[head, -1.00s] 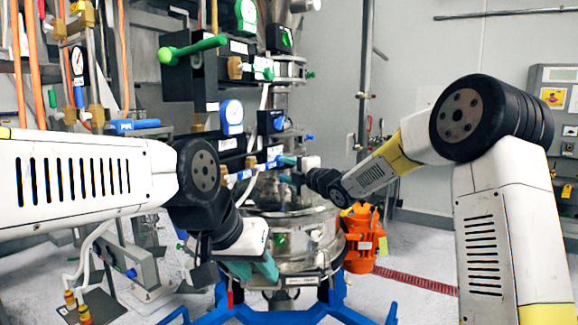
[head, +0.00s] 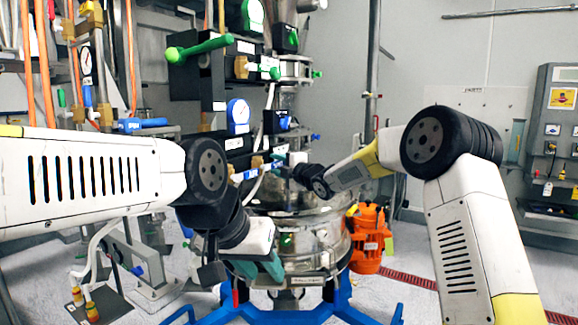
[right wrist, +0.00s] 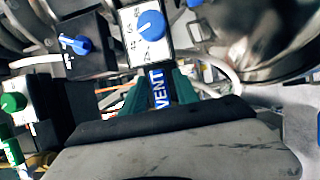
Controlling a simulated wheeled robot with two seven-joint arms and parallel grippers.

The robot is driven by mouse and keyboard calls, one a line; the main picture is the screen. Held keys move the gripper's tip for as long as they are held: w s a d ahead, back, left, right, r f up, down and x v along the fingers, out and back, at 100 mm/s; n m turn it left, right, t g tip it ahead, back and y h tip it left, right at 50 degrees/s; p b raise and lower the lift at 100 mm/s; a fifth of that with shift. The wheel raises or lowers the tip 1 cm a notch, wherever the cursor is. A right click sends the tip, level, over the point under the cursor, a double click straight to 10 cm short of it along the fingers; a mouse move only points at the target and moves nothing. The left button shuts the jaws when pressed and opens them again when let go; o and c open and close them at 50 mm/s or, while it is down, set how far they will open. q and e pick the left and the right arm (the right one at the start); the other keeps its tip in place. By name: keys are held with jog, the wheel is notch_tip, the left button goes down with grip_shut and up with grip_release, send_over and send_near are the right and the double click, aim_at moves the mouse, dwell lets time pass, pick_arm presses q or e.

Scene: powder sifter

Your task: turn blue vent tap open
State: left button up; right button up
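The blue vent tap (right wrist: 157,90) has a blue handle with a white VENT label, seen in the right wrist view. The teal fingers of my right gripper (right wrist: 160,92) lie on both sides of this handle, close against it. In the head view my right gripper (head: 280,160) is at the panel beside the steel vessel, and the wrist partly hides the tap. My left gripper (head: 258,270) hangs low in front of the vessel, with its teal fingers apart and nothing visible between them.
A blue dial (right wrist: 151,25) and a smaller blue knob (right wrist: 80,44) sit just beyond the tap. The steel vessel (head: 315,235) stands on a blue frame (head: 300,312), with an orange motor (head: 368,238) at its right. A green-handled lever (head: 200,47) is above.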

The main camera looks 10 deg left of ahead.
grip_shut()
jog(key=shift+f, duration=0.1)
dwell(1.1)
